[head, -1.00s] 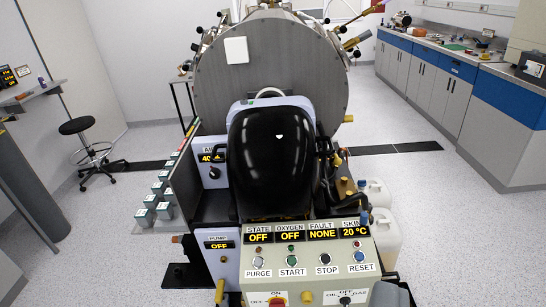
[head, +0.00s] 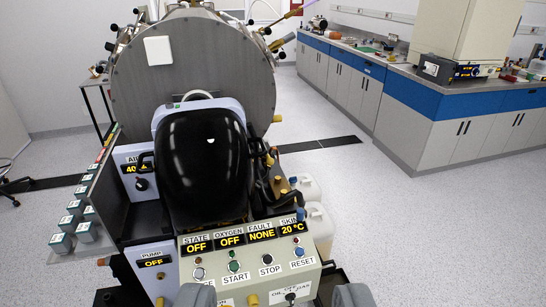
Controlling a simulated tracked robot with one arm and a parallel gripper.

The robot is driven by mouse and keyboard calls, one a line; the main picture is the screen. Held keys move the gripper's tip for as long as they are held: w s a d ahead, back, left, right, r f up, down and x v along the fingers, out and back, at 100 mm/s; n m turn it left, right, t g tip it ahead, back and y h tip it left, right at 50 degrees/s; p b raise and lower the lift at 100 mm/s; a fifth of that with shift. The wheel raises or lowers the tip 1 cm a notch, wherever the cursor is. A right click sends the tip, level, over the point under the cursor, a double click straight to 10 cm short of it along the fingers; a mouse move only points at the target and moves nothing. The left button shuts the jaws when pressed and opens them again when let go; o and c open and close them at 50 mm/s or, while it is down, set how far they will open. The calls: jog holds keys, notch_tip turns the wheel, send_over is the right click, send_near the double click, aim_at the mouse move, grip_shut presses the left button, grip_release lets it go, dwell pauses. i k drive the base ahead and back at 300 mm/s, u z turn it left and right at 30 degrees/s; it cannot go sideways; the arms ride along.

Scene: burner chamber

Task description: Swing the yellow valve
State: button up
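I cannot tell for sure which fitting is the yellow valve. A small brass-yellow fitting (head: 160,301) shows at the bottom edge below the pump display, and a brass-yellow knob (head: 253,299) sits low on the control panel (head: 222,267). Another yellow fitting (head: 277,118) is on the right side of the steel chamber (head: 195,75). The two grey rounded tips of my gripper (head: 273,296) seem to show at the bottom edge, wide apart, with the panel beyond them. Nothing shows held between them. The lower panel is cut off by the frame.
A black glossy hood (head: 197,155) stands in front of the chamber. White jugs (head: 318,225) stand right of the panel. A blue-and-grey bench (head: 455,118) runs along the right. The floor (head: 440,240) between is clear.

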aim_at(270, 162)
jog(key=z, duration=0.1)
jog(key=i, duration=2.2)
jog(key=u, duration=0.6)
